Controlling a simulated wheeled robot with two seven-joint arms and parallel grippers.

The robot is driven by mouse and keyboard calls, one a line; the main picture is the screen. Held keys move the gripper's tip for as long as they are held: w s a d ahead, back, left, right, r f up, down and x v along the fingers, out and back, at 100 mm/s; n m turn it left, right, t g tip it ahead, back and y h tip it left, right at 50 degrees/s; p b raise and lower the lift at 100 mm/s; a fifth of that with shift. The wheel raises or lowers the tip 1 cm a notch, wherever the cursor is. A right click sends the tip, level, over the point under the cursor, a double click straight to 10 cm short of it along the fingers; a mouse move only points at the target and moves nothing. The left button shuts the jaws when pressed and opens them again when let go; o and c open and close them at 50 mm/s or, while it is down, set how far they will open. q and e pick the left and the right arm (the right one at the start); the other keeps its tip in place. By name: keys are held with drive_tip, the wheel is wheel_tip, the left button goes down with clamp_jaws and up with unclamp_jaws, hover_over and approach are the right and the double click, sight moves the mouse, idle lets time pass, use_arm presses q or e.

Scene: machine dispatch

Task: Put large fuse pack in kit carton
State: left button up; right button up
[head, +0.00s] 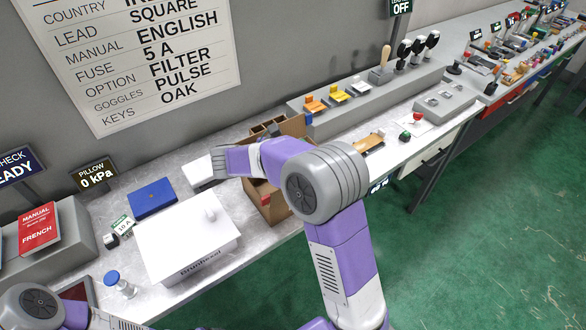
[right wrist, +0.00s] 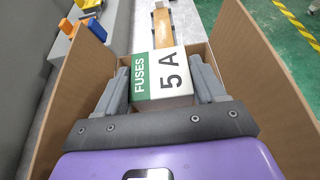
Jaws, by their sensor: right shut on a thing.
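The large fuse pack (right wrist: 162,76), a white block with a green "FUSES" band and "5 A", is held between the two fingers of my right gripper (right wrist: 160,88) in the right wrist view. The brown walls of the kit carton (right wrist: 261,70) rise on both sides of the pack. Whether the pack touches the bottom cannot be seen. In the head view the carton (head: 265,203) stands open on the table, partly covered by my right arm, which hides the pack and fingers. My left arm shows at the bottom left; its gripper is out of view.
A white box (head: 190,235) and a blue box (head: 152,198) lie left of the carton. A red manual (head: 39,228) and a blue-capped bottle (head: 118,283) are further left. A grey stand (head: 340,108) with orange and yellow parts is behind to the right.

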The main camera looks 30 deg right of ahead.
drive_tip(key=shift+f+b, duration=0.4)
drive_tip(key=shift+f, duration=2.3)
drive_tip(key=shift+f+b, duration=0.55)
drive_tip(key=shift+b, duration=0.25)
drive_tip(key=o, duration=1.1)
drive_tip(key=shift+r, duration=0.1)
drive_tip(key=shift+r+p, duration=0.2)
drive_tip(key=shift+p, duration=0.15)
drive_tip(key=p+v, duration=0.2)
drive_tip(key=v, duration=1)
drive_tip(key=shift+r, duration=0.2)
